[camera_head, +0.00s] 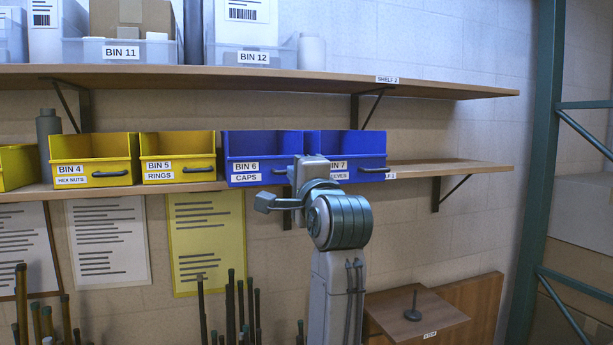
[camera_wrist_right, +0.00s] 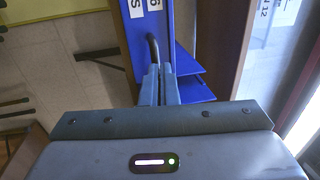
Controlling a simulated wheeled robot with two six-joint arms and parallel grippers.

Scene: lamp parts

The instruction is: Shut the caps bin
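The caps bin (camera_head: 245,168) is the blue bin marked BIN 6 on the lower shelf, with an open top and a dark handle on its front. Its front looks very slightly forward of its neighbours, but I cannot tell how far. My right gripper (camera_head: 296,172) is at the right end of this handle and hides part of it in the head view. In the right wrist view, the right fingers (camera_wrist_right: 160,72) are close together at the handle (camera_wrist_right: 152,47), which appears to run between their tips. My left gripper is not in view.
The blue BIN 7 (camera_head: 345,160) stands close on the right, partly behind my right arm. The yellow BIN 5 (camera_head: 178,150) stands on the left. The upper shelf (camera_head: 300,82) runs above the bins. The lower shelf's right end (camera_head: 450,167) is clear.

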